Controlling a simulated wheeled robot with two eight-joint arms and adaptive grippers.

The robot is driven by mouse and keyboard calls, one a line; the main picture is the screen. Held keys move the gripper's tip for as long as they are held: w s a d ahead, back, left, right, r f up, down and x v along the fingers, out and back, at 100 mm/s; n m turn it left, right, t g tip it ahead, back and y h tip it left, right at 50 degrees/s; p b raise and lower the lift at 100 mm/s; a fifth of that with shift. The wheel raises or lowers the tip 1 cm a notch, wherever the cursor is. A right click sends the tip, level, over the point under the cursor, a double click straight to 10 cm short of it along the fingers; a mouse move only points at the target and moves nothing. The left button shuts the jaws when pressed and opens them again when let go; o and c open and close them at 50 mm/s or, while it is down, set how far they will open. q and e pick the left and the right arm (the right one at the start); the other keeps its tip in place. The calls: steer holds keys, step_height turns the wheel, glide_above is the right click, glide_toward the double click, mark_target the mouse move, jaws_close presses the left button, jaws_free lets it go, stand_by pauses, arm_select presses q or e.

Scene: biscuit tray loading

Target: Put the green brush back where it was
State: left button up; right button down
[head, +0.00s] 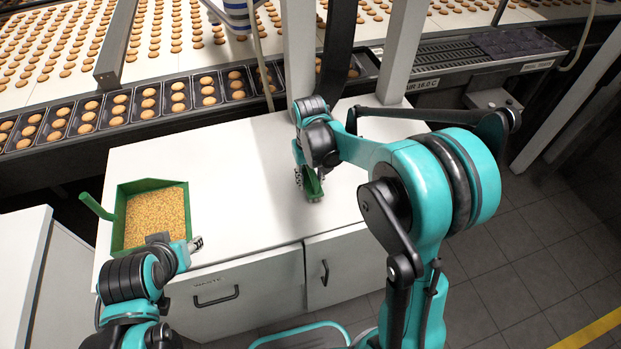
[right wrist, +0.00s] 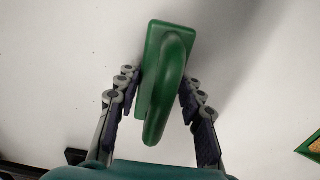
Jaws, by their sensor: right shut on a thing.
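The green brush (head: 314,188) is in my right gripper (head: 311,182), over the right part of the white cabinet top (head: 240,180). In the right wrist view the brush (right wrist: 165,75) shows its arched handle, with the gripper's fingers (right wrist: 160,105) on both sides of it. Its bristles are hidden in that view, and I cannot tell whether the brush touches the top. A green dustpan (head: 117,230) full of crumbs lies on the left of the cabinet top. My left gripper (head: 178,243) is at the dustpan's front right corner; its finger opening is unclear.
Behind the cabinet runs a conveyor with black trays (head: 118,110) of biscuits, and rows of loose biscuits lie beyond. Grey posts (head: 405,50) rise at the cabinet's back edge. The cabinet top between dustpan and brush is clear. A drawer marked WASTE (head: 240,280) is in front.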

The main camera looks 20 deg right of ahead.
steer(key=c, duration=1)
jaws_free()
steer(key=shift+f, duration=0.1)
steer(key=shift+r, duration=0.25)
step_height(320, 180, up, 11)
steer(key=p, duration=0.3)
steer(key=shift+f, duration=0.1)
steer(key=shift+s+r, duration=0.15)
steer(key=shift+r, duration=0.5)
steer(key=s+d+t, duration=0.1)
steer(key=s+t, duration=0.1)
steer(key=s, duration=0.3)
steer(key=s+d+t, duration=0.1)
steer(key=s+t, duration=0.1)
steer(key=s, duration=0.4)
steer(key=s+t, duration=0.3)
steer(key=s, duration=0.2)
steer(key=shift+s+d+r, duration=0.3)
steer(key=shift+d, duration=0.1)
